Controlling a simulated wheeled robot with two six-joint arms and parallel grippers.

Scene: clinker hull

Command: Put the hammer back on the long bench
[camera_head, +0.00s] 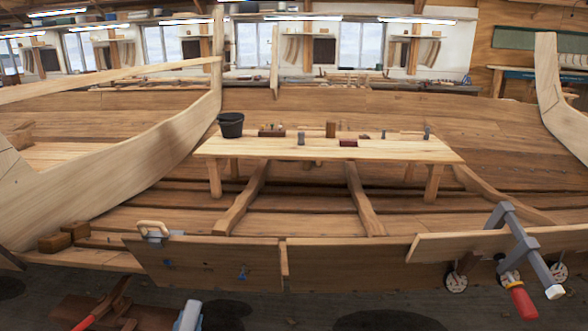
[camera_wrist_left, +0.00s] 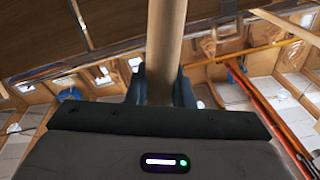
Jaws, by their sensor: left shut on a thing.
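My left gripper (camera_head: 188,316) shows only as a blue-grey piece at the bottom edge of the head view, low in front of the hull. In the left wrist view the left gripper (camera_wrist_left: 160,90) is shut on a round pale wooden handle (camera_wrist_left: 166,40), which I take to be the hammer's. The handle runs up out of that picture, and the hammer's head is not seen. The long bench (camera_head: 405,150) stands inside the hull, beyond the near planks and well away from the gripper. My right gripper is not in view.
On the bench are a black bucket (camera_head: 231,125), a small tray (camera_head: 271,131), a brown block (camera_head: 331,129) and several small items, with bare top between them. The hull's near plank (camera_head: 215,262) lies between me and the bench. A red-handled clamp (camera_head: 522,300) hangs at right.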

